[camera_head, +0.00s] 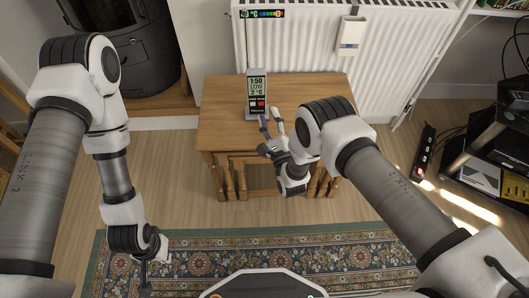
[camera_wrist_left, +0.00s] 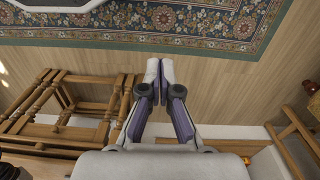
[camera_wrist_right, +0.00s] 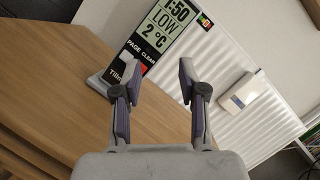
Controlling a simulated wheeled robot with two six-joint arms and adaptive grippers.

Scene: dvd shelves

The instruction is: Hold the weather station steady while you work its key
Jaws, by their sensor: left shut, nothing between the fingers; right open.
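The weather station (camera_head: 257,86) stands upright on the small wooden table (camera_head: 218,103). Its screen reads 1:50, LOW, 2 °C; a dark panel with red and white parts sits below. In the right wrist view the station (camera_wrist_right: 165,28) is beyond my fingers, with PAGE and CLEAR lettering; its lower part is partly hidden by a finger. My right gripper (camera_head: 269,118) is open and empty in front of the station's base; its fingers show apart in the right wrist view (camera_wrist_right: 146,76). My left gripper (camera_wrist_left: 160,70) is shut and empty, low over the floor, away from the table.
A white radiator (camera_head: 300,50) stands behind the table, with a white box (camera_head: 350,35) on it and a coloured thermometer strip (camera_head: 262,14). A dark stove (camera_head: 125,50) is at the back left. A patterned rug (camera_head: 330,262) lies in front. A power strip (camera_head: 424,150) stands right.

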